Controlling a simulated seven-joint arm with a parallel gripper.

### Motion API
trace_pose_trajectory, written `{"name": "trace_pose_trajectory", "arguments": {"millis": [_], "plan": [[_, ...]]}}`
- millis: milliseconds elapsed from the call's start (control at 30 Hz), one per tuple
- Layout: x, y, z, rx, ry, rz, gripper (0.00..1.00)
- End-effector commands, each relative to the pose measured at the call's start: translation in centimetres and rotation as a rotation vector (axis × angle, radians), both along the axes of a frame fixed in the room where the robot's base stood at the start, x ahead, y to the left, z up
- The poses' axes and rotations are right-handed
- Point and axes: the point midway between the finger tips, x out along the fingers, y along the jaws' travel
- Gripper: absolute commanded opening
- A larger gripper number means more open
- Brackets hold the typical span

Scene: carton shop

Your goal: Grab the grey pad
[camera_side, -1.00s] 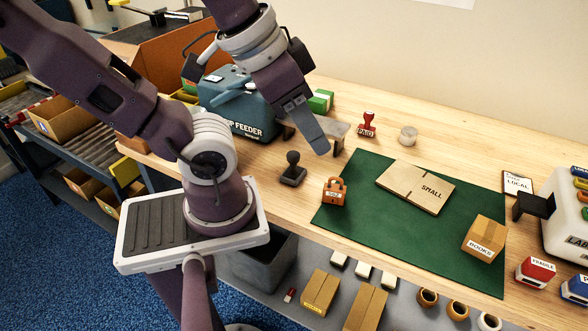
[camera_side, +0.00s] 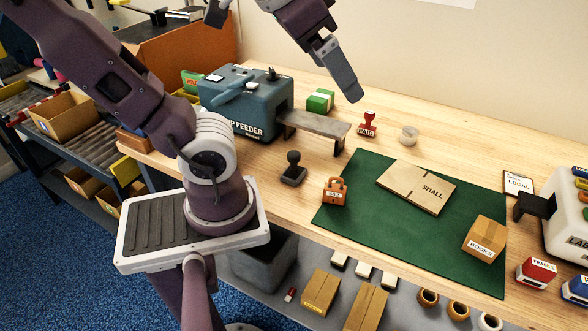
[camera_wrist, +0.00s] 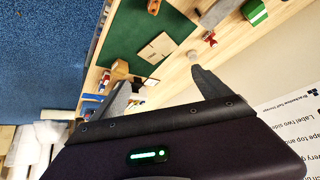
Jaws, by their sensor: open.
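I cannot make out a thing that is surely the grey pad. A small pale grey round piece (camera_side: 408,136) lies on the wood behind the green mat, and also shows in the wrist view (camera_wrist: 192,55). A dark stamp-like piece with a round knob (camera_side: 293,169) stands left of the mat. My gripper (camera_side: 345,88) is raised above the back of the table, near the red PAID stamp (camera_side: 367,125). In the wrist view its two fingers (camera_wrist: 162,90) are spread wide with nothing between them.
The green mat (camera_side: 350,222) holds a flat SMALL carton (camera_side: 416,187), an orange padlock-shaped piece (camera_side: 334,191) and a BOOKS box (camera_side: 484,239). A blue-grey feeder (camera_side: 240,103) with a grey shelf (camera_side: 313,126) stands left. A red FRAGILE piece (camera_side: 536,272) sits front right.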

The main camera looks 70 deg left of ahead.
Motion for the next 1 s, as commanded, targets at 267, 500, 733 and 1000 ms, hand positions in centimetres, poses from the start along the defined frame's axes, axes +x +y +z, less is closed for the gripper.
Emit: {"name": "trace_pose_trajectory", "arguments": {"millis": [267,500,733,1000], "plan": [[13.7,14.9,4.8,0.414,-0.343,-0.006,0.87],[21.8,17.4,3.8,0.874,-0.427,-0.663,0.87],[15.9,15.5,-2.7,0.823,-0.108,-1.254,0.87],[3.8,15.5,-3.2,0.539,0.376,-1.537,0.87]]}}
